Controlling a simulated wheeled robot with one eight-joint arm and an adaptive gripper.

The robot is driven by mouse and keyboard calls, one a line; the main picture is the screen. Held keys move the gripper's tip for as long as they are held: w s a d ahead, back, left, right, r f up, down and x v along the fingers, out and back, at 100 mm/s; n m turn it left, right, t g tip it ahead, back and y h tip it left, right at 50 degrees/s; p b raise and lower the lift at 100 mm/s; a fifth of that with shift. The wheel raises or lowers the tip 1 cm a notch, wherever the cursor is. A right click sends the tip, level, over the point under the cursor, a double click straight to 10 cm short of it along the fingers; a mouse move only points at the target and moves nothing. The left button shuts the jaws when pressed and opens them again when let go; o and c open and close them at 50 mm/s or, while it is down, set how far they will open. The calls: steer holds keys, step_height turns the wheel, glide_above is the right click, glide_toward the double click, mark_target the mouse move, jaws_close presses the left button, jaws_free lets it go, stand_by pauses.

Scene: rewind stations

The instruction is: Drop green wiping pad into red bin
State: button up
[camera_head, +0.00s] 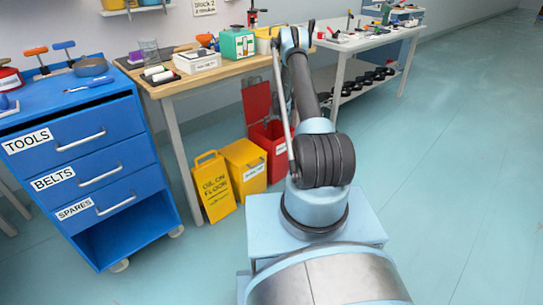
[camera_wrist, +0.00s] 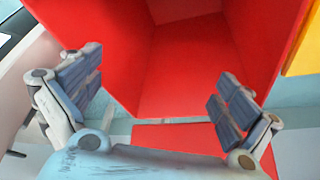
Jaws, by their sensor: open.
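The red bin (camera_head: 276,164) stands on the floor under the wooden bench, its red lid raised behind it. My arm hides part of it in the head view. In the wrist view, red panels of the bin (camera_wrist: 185,70) fill the middle, beyond my fingers. My gripper (camera_wrist: 160,100) is open, its two fingers wide apart with nothing between them. The gripper is not clearly visible in the head view. I cannot make out a green wiping pad in either view, and the head view does not show the inside of the bin.
A yellow bin (camera_head: 244,165) and a yellow floor sign (camera_head: 214,188) stand left of the red bin. The wooden bench (camera_head: 168,88) is above, with a green box (camera_head: 237,43) on it. A blue drawer cabinet (camera_head: 85,160) is at left. The floor at right is clear.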

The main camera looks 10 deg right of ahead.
steer(key=v, duration=1.1)
steer(key=shift+r, duration=0.35)
steer(key=shift+s, duration=0.15)
